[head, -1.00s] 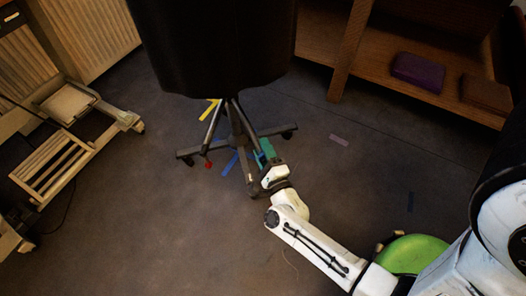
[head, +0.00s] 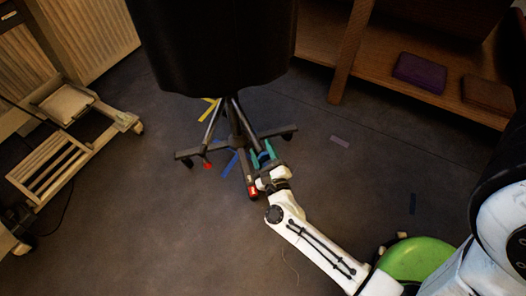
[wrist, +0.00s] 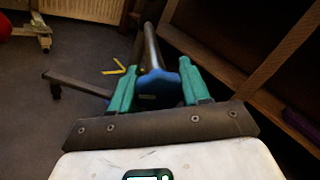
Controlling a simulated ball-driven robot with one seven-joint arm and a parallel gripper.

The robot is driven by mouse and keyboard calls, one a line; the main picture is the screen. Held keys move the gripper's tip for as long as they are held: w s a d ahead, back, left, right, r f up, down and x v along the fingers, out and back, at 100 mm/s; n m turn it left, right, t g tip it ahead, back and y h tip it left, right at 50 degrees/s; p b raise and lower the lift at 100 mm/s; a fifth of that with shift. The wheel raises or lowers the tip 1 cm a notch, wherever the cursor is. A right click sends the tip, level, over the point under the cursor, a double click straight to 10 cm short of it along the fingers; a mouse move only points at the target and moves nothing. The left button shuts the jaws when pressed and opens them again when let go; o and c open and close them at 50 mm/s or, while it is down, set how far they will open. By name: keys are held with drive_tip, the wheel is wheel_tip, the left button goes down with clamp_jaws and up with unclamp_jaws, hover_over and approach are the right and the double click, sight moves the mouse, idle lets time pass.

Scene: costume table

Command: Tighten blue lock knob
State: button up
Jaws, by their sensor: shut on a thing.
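The blue lock knob (wrist: 160,84) is in the wrist view, at the lower end of the grey pole of the stand. My gripper (wrist: 158,88) has one green finger on each side of the knob and is shut on it. In the head view my gripper (head: 263,154) is low beside the stand's base, on its right side. The knob is too small there to make out clearly. The stand (head: 236,125) has dark legs on casters and carries a large dark body (head: 215,45) above.
Red pieces sit at two leg ends, one in front (head: 253,191) close to my gripper. Yellow tape (head: 211,110) and blue tape (head: 229,164) lie on the floor. A wooden shelf (head: 430,95) stands right, a wheeled rack (head: 50,160) left. The floor in front is clear.

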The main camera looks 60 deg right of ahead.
drive_tip(key=shift+s+f, duration=0.1)
drive_tip(key=shift+f, duration=0.1)
drive_tip(key=o, duration=0.7)
drive_tip(key=shift+o, duration=1.3)
drive_tip(key=shift+r, duration=0.1)
drive_tip(key=p+v, duration=0.1)
drive_tip(key=v, duration=0.9)
drive_tip(key=shift+s+a+p, duration=0.2)
drive_tip(key=shift+a+p, duration=0.05)
drive_tip(key=shift+p, duration=0.1)
